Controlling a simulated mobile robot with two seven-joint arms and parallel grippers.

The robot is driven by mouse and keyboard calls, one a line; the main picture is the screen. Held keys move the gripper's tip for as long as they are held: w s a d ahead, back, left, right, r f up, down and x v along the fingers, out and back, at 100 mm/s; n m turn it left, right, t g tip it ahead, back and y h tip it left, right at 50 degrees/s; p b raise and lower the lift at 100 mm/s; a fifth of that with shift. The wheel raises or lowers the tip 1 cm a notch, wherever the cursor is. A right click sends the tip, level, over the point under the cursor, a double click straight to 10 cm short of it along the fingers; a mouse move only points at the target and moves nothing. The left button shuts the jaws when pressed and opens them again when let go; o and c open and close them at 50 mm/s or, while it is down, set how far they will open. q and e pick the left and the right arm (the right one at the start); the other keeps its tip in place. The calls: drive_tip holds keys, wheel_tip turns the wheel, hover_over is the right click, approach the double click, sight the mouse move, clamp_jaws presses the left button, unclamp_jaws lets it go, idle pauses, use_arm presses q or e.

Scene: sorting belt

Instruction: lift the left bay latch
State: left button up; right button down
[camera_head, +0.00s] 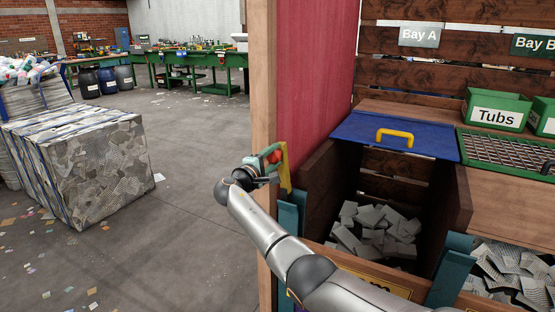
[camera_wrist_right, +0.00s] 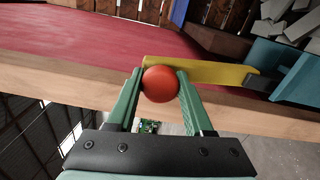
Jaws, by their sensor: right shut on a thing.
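The left bay latch is a yellow bar (camera_head: 285,172) with a red ball knob (camera_head: 274,156). It stands roughly upright above a teal bracket (camera_head: 289,218) at the left front corner of Bay A. In the right wrist view the yellow bar (camera_wrist_right: 205,72) runs from the red knob (camera_wrist_right: 160,84) to a teal bracket at the right. My right gripper (camera_head: 268,162) is shut on the red knob, with one green finger on each side of it in the wrist view (camera_wrist_right: 158,90). My left gripper is not in view.
A blue lid (camera_head: 355,128) with a yellow handle (camera_head: 395,137) lies behind the open bay, which holds grey paper pieces (camera_head: 375,228). A wooden post (camera_head: 263,100) and red panel (camera_head: 312,70) stand beside the latch. Another teal bracket (camera_head: 449,270) is at right.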

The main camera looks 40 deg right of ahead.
drive_tip(key=shift+w, duration=0.25)
idle(0.3)
drive_tip(key=shift+c, duration=1.5)
unclamp_jaws()
drive_tip(key=shift+a+n, duration=0.1)
drive_tip(key=shift+n, duration=0.2)
drive_tip(key=shift+s+a, duration=0.15)
drive_tip(key=shift+a, duration=0.45)
drive_tip(key=v, duration=1.1)
drive_tip(key=shift+s, duration=0.15)
drive_tip(key=shift+f, duration=0.1)
